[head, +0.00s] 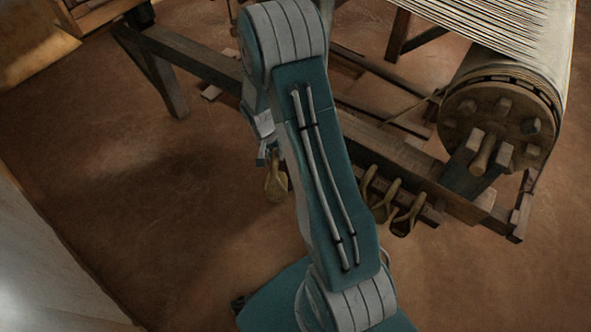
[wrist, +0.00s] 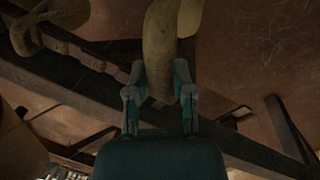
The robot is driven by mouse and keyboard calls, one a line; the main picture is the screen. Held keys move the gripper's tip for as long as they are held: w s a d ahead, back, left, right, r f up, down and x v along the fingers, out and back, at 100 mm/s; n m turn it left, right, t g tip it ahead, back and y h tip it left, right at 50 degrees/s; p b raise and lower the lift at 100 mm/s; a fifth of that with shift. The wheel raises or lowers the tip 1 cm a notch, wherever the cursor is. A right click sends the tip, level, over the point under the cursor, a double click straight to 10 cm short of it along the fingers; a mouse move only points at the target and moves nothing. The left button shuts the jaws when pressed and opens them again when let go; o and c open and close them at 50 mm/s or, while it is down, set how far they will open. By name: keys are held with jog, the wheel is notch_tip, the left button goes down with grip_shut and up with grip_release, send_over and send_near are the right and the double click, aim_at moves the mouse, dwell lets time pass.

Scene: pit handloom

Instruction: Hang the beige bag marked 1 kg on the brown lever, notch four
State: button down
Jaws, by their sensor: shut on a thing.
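My gripper (head: 264,156) is shut on a beige bag (head: 276,184), which hangs below it, clear of the floor, left of the loom frame. In the wrist view the bag (wrist: 160,45) sits between the two fingers (wrist: 159,100). No 1 kg marking is legible on it. A brown notched bar (wrist: 85,58), which looks like the lever, runs across the upper left of the wrist view. In the head view my arm covers part of the loom, and I cannot make out single notches.
A dark frame beam (head: 190,65) crosses behind my gripper. The floor (head: 130,210) at left is open.

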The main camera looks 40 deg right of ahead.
jog(key=s+d+f+m, duration=0.3)
jog(key=s+f+m, duration=0.1)
jog(key=s+m, duration=0.2)
jog(key=s+a, duration=0.2)
jog(key=a, duration=0.5)
jog(key=s+a+r, duration=0.1)
jog(key=s+a, duration=0.2)
jog(key=a, duration=0.4)
jog(key=shift+r+g+y, duration=0.3)
jog(key=shift+g+y, duration=0.1)
dwell(0.7)
